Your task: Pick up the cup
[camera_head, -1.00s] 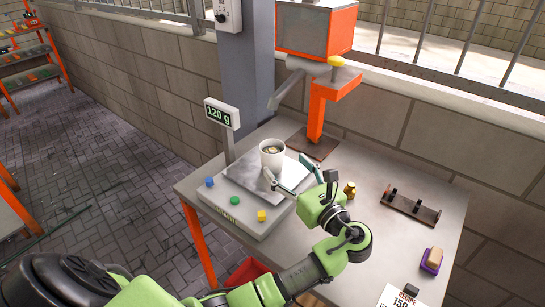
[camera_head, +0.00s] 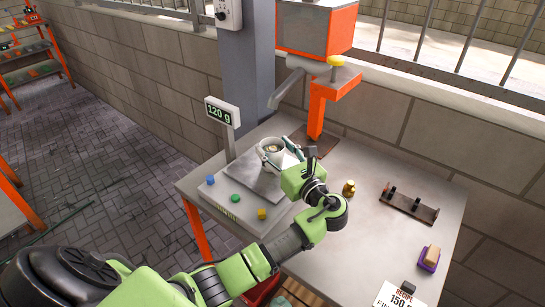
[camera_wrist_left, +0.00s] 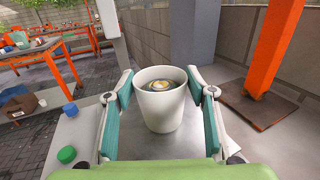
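The white cup (camera_head: 271,157) stands upright on the metal plate of the scale (camera_head: 249,182), with some dark and yellowish contents inside. In the left wrist view the cup (camera_wrist_left: 159,108) is in the middle, between the teal finger pads. My left gripper (camera_wrist_left: 160,85) is open around the cup, with a gap showing on each side. In the head view the left gripper (camera_head: 279,153) reaches in from the front right and its fingers partly cover the cup. My right gripper is not seen.
The scale's display (camera_head: 222,112) reads 120 g. Blue (camera_head: 210,180), green (camera_head: 235,198) and yellow (camera_head: 261,213) small pieces lie on the scale's front. A brass weight (camera_head: 348,188), a dark rack (camera_head: 409,204) and an orange dispenser stand (camera_head: 317,112) are nearby.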

